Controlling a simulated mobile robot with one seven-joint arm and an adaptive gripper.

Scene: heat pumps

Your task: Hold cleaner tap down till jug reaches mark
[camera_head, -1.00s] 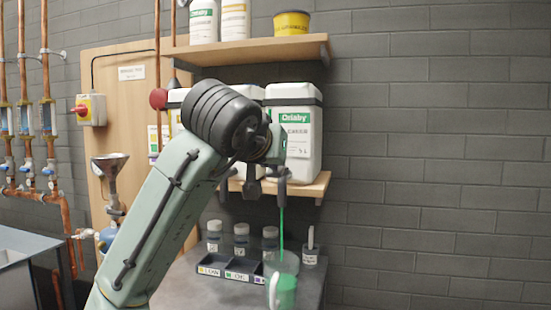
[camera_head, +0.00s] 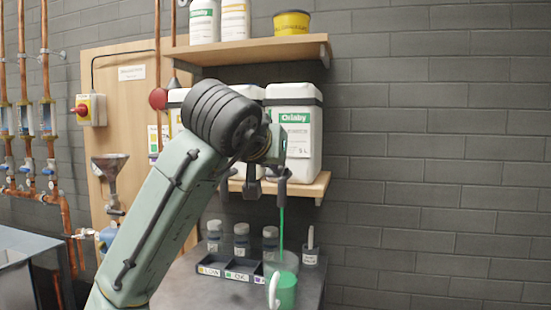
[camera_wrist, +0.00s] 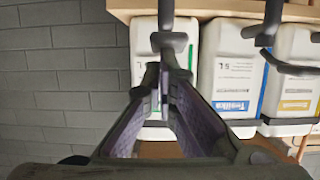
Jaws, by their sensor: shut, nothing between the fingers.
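The white cleaner container with a green label (camera_head: 297,118) stands on the lower shelf. A green stream (camera_head: 282,228) falls from its tap area into the clear jug (camera_head: 274,292) on the bench below. The jug holds green liquid up to near its upper part; I cannot make out its mark. My gripper (camera_head: 282,177) is shut and empty at the front of this container. In the wrist view my gripper's fingertips (camera_wrist: 165,70) meet beside the dark tap (camera_wrist: 168,41). I cannot tell whether they touch it; my arm hides part of the shelf.
Other white containers stand alongside, one with a blue label (camera_wrist: 238,106). On the bench (camera_head: 215,295) are a dark compartment tray (camera_head: 231,273), several small bottles (camera_head: 241,240) and a small pot (camera_head: 310,256). The brick wall on the right is bare.

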